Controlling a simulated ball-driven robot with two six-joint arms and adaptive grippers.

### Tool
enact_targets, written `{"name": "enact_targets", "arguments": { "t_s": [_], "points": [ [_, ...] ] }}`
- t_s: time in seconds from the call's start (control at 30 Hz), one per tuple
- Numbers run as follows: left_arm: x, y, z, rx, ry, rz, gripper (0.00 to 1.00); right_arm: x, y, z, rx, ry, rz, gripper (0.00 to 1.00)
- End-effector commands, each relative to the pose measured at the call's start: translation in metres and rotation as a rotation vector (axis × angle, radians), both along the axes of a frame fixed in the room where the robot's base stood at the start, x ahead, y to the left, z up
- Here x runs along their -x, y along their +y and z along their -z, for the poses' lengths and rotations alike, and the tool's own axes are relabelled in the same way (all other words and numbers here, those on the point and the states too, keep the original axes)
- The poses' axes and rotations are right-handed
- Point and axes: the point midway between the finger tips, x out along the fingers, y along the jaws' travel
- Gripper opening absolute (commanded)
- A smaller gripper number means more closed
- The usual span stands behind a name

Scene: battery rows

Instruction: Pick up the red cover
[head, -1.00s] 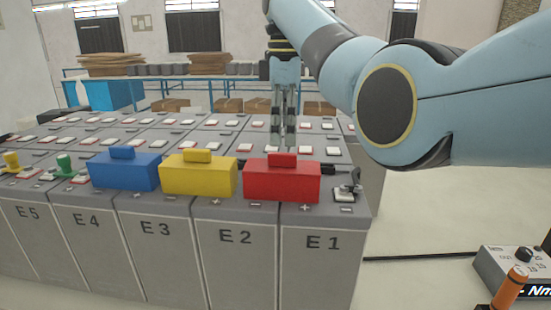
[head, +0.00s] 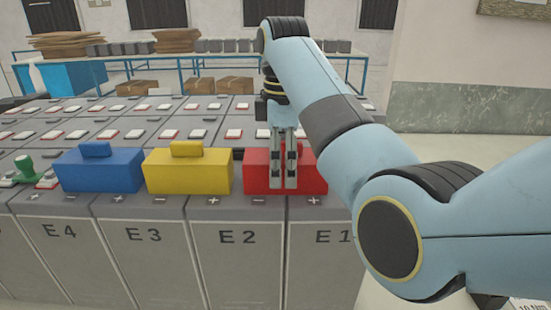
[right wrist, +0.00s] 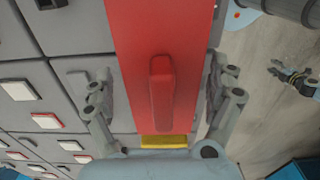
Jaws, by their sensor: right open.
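The red cover (head: 312,172), a block with a raised handle, sits on battery row E1 at the front. My right gripper (head: 285,184) is open and overlaps the front of the cover in the head view. In the right wrist view, the red cover (right wrist: 165,30) runs between the two open fingers of the right gripper (right wrist: 161,82), with its handle (right wrist: 161,92) in the middle. I cannot tell whether the fingers touch it. My left gripper is not in view.
A yellow cover (head: 188,172) and a blue cover (head: 98,172) stand in line to the left, with a green-topped piece (head: 24,166) beyond. Battery rows (head: 237,235) fill the front. A blue-framed table (head: 215,57) with cartons stands behind.

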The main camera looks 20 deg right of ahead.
Motion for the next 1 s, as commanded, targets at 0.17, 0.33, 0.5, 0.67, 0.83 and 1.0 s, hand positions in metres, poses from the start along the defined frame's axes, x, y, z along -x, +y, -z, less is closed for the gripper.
{"name": "enact_targets", "arguments": {
  "t_s": [0.17, 0.33, 0.5, 0.67, 0.83, 1.0],
  "points": [
    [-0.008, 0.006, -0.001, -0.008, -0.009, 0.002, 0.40, 0.002, -0.001, 0.002, 0.001, -0.001, 0.000, 0.90],
    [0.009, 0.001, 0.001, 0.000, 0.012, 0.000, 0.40, 0.001, -0.001, 0.002, 0.001, -0.001, 0.000, 0.77],
    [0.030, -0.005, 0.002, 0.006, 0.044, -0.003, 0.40, 0.001, -0.001, 0.002, 0.000, 0.000, 0.000, 0.55],
    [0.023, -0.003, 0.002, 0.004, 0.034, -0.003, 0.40, 0.002, -0.001, 0.002, 0.001, 0.000, 0.000, 0.34],
    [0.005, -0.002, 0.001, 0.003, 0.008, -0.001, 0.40, 0.002, -0.001, 0.002, 0.001, 0.000, 0.000, 0.30],
    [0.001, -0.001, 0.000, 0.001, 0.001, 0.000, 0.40, 0.002, -0.001, 0.002, 0.001, 0.001, 0.000, 0.30]
  ]
}}
